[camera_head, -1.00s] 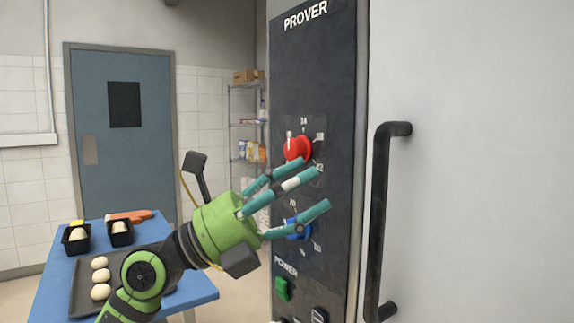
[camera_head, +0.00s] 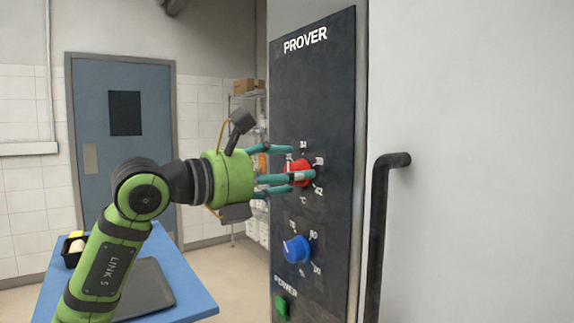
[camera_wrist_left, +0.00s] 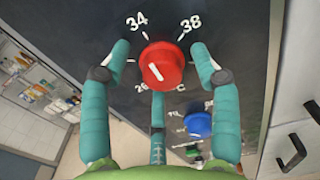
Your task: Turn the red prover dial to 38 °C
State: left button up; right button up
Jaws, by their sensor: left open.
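The red prover dial (camera_head: 300,164) sits high on the dark prover panel (camera_head: 327,110), below the PROVER lettering. It also shows in the left wrist view (camera_wrist_left: 166,58), with a white mark on its face and the numbers 34 and 38 above it. The mark lies on the left part of the face; the exact value it points to is unclear. My left gripper (camera_head: 290,172) is open, its teal fingers spread around the dial. In the wrist view, gaps show between the side fingers and the dial. The fingers hide part of the scale. My right gripper is not in view.
A blue dial (camera_head: 296,249) and a green power button (camera_head: 281,309) sit lower on the panel. A black door handle (camera_head: 379,235) juts out at right. A blue table (camera_head: 190,290) with a dark tray (camera_head: 148,285) stands behind my left arm.

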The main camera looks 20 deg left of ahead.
pick_arm(q)
jog(key=shift+w, duration=0.1)
jog(key=c, duration=1.1)
jog(key=shift+r+m, duration=0.1)
jog(key=shift+m, duration=0.3)
jog(key=m+b, duration=0.1)
jog(key=m, duration=0.3)
jog(key=shift+m, duration=0.4)
jog(key=m+b, duration=0.1)
jog(key=m, duration=0.5)
jog(key=shift+s, duration=0.2)
jog(key=shift+d, duration=0.1)
